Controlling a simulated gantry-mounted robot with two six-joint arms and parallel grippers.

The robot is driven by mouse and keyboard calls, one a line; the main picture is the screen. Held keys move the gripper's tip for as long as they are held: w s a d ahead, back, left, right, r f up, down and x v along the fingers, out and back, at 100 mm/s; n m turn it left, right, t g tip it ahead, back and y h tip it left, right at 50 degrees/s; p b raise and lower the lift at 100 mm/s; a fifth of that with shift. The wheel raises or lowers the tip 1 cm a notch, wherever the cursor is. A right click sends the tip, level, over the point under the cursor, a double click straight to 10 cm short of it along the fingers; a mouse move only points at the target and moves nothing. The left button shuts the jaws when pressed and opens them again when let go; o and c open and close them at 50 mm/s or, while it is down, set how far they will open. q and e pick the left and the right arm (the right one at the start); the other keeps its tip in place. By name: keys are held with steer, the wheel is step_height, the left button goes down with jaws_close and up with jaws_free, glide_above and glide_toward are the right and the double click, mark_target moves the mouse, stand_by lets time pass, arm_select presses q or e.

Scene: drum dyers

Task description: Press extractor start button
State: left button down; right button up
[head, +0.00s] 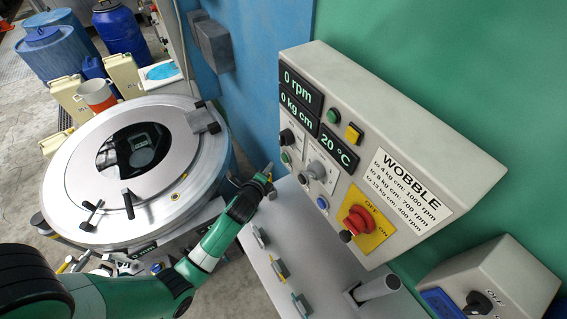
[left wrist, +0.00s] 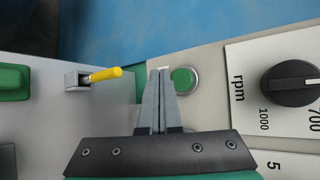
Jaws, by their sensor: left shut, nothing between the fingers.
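My left gripper (head: 268,170) is shut and empty, close to the left edge of the grey control panel (head: 440,120). A round green button (head: 286,158) sits on the panel just beyond the fingertips, below a black knob (head: 286,137). In the left wrist view the shut fingers (left wrist: 160,74) point at the panel's edge, and a green button (left wrist: 183,80) shows right beside their tips. I cannot tell whether they touch it. A second green button (head: 334,116) is higher on the panel, near a yellow one (head: 353,134). My right gripper is not in view.
The round metal drum (head: 75,205) stands left of the panel. A red emergency knob (head: 357,220) on a yellow plate is at the panel's lower part. A yellow-tipped lever (left wrist: 100,75) lies left of the fingers. Several levers (head: 278,268) line the grey ledge.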

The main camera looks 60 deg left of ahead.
mark_target(285, 158)
arm_select(q)
steer(key=shift+w+b, duration=0.3)
steer(key=shift+w, duration=0.9)
steer(key=shift+w, duration=0.1)
stand_by(1.0)
steer(key=shift+w, duration=0.35)
